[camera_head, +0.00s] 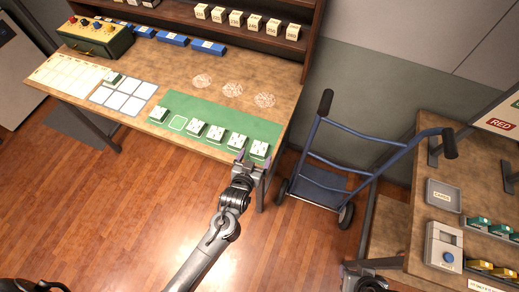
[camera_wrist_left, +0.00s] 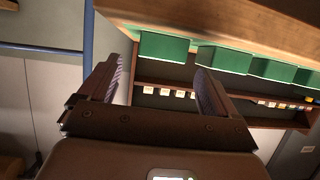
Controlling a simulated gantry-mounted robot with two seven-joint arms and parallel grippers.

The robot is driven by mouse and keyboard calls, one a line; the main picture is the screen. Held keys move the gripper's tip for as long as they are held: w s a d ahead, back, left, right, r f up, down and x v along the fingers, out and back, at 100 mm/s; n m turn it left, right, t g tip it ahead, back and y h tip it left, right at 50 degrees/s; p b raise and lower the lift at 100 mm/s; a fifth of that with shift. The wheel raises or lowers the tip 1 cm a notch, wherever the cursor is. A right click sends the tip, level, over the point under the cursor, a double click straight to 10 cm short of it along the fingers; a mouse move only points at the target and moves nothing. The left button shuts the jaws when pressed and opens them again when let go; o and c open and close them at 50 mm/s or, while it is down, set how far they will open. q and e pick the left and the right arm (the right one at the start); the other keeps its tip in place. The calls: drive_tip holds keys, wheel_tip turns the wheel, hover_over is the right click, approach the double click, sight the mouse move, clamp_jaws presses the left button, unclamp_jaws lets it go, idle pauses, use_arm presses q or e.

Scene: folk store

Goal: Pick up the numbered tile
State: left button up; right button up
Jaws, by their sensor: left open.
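Several tiles with green bases and white, marked tops sit on a green mat (camera_head: 207,141) along the front of the brown table; their marks are too small to read. The rightmost tile (camera_head: 259,150) is closest to my left gripper (camera_head: 252,162), which is open and empty just in front of it at the table edge. Another similar tile (camera_head: 113,79) lies on the white grid at left. In the left wrist view, my open left gripper's fingers (camera_wrist_left: 157,68) are apart, with green tile sides (camera_wrist_left: 165,46) beyond them. My right gripper (camera_head: 364,279) shows only partly at the bottom edge.
A blue hand truck (camera_head: 330,180) stands right of the table. A second table at right holds a grey tray (camera_head: 443,195) and a device (camera_head: 443,247). Blue boxes (camera_head: 172,39) and a shelf of cream blocks (camera_head: 254,23) are at the back. Floor in front is clear.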

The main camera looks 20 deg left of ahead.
sight(259, 149)
use_arm(q)
drive_tip(key=shift+x, duration=2.85)
drive_tip(key=shift+c, duration=0.4)
drive_tip(key=c, duration=1)
drive_tip(key=shift+c, duration=0.4)
drive_tip(key=shift+r, duration=0.1)
